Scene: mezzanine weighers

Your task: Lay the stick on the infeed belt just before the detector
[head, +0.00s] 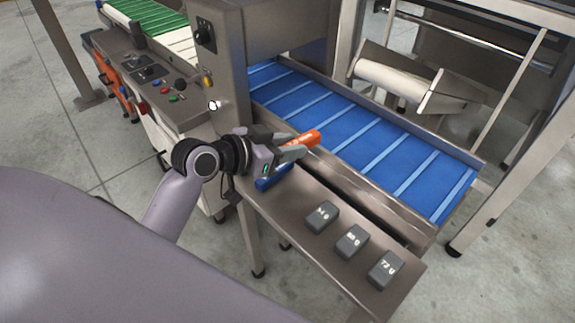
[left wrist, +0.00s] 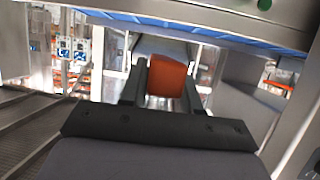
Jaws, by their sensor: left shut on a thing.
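My left gripper (head: 294,148) is shut on an orange stick (head: 306,138). It holds the stick by the near side rail of the blue infeed belt (head: 365,135), and the stick's end points toward the belt. In the left wrist view, the orange end of the stick (left wrist: 167,77) shows between the two fingers. The belt has light blue cross bars and runs into the steel housing of the detector (head: 285,30). The gripper hides part of the stick. I cannot tell its exact height above the rail. My right gripper is not in view.
A steel shelf (head: 300,225) along the belt's near side carries three grey labelled blocks (head: 352,241). A blue object (head: 272,179) lies on it under my gripper. A control panel (head: 165,85) stands at left. A steel frame with a roller (head: 392,82) stands beyond the belt.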

